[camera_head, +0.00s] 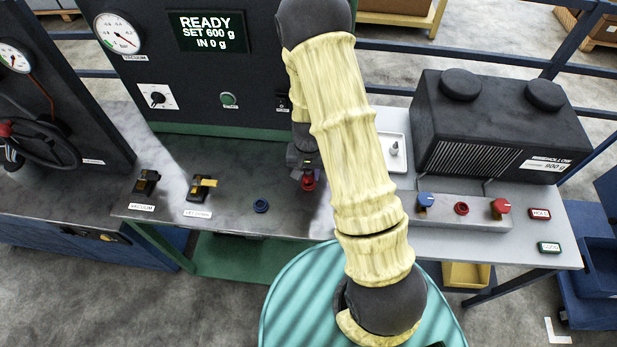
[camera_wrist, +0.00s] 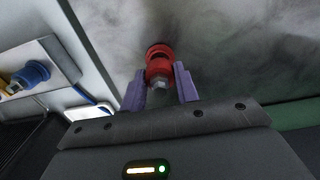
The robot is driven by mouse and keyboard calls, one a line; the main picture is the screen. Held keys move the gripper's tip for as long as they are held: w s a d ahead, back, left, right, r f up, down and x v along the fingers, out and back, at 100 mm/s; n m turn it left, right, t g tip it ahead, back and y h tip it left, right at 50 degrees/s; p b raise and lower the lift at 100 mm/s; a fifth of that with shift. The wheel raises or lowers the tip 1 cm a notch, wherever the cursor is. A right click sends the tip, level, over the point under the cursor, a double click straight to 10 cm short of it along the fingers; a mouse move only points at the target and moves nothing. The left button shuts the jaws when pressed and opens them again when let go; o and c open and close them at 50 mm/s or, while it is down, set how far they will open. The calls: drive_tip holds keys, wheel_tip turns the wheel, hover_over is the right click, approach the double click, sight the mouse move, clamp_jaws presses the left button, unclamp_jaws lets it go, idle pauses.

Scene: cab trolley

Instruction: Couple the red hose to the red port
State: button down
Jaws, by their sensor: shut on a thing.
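In the wrist view my gripper (camera_wrist: 160,80) is shut on a red hose coupling (camera_wrist: 159,67) with a grey metal end, one purple finger on each side. A darker red ring (camera_wrist: 158,49), which looks like the red port, lies just beyond the coupling on the grey worktop. They overlap in this view, and I cannot tell whether the coupling is seated. In the head view red shows under my gripper (camera_head: 307,184) at the bench, partly hidden by my gripper. No hose line is clearly visible.
A blue port (camera_head: 261,206) sits left of my gripper on the bench. Two black levers (camera_head: 146,181) (camera_head: 200,188) stand farther left. A black box (camera_head: 499,125) stands behind.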

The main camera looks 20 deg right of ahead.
sight(308, 170)
drive_tip(key=shift+r+p, duration=1.4)
drive_tip(key=shift+r, duration=0.55)
drive_tip(key=shift+f, duration=0.15)
